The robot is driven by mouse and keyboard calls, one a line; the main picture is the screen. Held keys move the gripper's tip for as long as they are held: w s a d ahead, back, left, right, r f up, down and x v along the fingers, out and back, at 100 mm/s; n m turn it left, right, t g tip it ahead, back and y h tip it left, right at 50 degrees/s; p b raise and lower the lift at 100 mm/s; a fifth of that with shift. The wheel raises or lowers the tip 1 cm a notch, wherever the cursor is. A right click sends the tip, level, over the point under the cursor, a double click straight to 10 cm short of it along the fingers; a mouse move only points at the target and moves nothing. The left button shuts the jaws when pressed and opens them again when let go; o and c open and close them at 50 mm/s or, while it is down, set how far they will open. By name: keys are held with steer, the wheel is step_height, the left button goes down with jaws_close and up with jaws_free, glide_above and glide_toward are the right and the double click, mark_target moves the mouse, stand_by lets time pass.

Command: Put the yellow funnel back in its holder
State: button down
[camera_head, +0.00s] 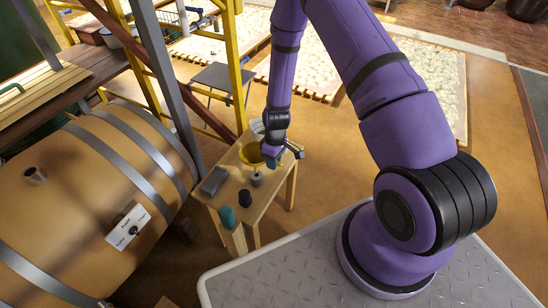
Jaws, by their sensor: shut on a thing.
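The yellow funnel (249,154) shows as a yellow rim at the small wooden table, partly hidden by my wrist. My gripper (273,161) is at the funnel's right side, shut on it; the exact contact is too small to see. A small grey cylindrical piece (257,179) stands just below the funnel in the picture. I cannot tell whether it is the holder, or whether the funnel touches it.
The wooden table (222,199) also bears a grey tray-like block (213,181), a black cup-like thing (245,198) and a teal-topped thing (227,217) at its near edge. A large barrel (75,205) and yellow frame posts (234,70) stand left and behind. Open floor (335,150) lies right.

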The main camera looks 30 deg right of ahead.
steer(key=shift+f, duration=0.45)
steer(key=shift+f, duration=1.75)
steer(key=shift+f, duration=0.85)
steer(key=shift+s, duration=0.1)
steer(key=c, duration=1)
jaws_free()
